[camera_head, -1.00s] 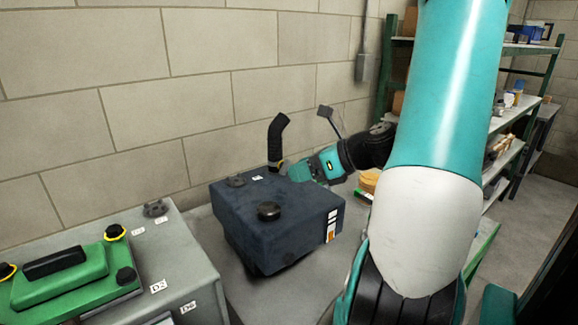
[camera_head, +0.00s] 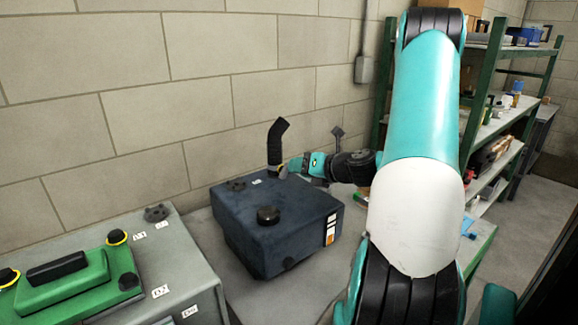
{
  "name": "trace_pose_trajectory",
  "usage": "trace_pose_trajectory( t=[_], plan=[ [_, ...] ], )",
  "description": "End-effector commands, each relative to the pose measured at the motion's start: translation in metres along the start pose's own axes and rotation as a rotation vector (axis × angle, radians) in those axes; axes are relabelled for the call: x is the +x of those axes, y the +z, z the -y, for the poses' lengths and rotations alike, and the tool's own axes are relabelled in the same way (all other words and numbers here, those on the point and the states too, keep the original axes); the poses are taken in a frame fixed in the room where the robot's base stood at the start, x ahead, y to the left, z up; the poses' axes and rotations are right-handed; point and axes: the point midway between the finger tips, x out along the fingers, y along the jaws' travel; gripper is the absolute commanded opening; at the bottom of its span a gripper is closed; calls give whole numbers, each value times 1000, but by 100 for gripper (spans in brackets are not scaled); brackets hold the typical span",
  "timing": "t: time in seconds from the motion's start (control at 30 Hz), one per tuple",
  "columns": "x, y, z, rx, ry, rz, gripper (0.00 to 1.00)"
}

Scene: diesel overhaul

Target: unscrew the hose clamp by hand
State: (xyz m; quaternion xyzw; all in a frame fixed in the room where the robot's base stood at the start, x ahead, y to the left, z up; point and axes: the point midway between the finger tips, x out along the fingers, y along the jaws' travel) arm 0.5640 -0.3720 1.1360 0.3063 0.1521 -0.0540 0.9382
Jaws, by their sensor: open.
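The hose clamp (camera_head: 277,168) is a small yellowish band low on the black bent hose (camera_head: 277,142), which rises from the back of a dark blue tank (camera_head: 268,238). My gripper (camera_head: 286,169) reaches in from the right, at the height of the clamp and very close beside it. The jaws are open. The fingertips are small here, and I cannot tell whether they touch the clamp.
A round black cap (camera_head: 268,215) stands on the tank top. A block wall (camera_head: 160,100) stands close behind. Shelves (camera_head: 500,125) are at the right.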

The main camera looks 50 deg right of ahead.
Motion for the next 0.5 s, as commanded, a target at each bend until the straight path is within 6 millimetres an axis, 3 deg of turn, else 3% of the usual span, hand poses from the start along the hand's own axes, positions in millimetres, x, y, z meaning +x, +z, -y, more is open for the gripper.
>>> trace_pose_trajectory(
  t=[0.2,0.5],
  plan=[
    [35,1,-1,-2,2,-2,42],
    [46,0,0,-1,0,0,42]
  ],
)
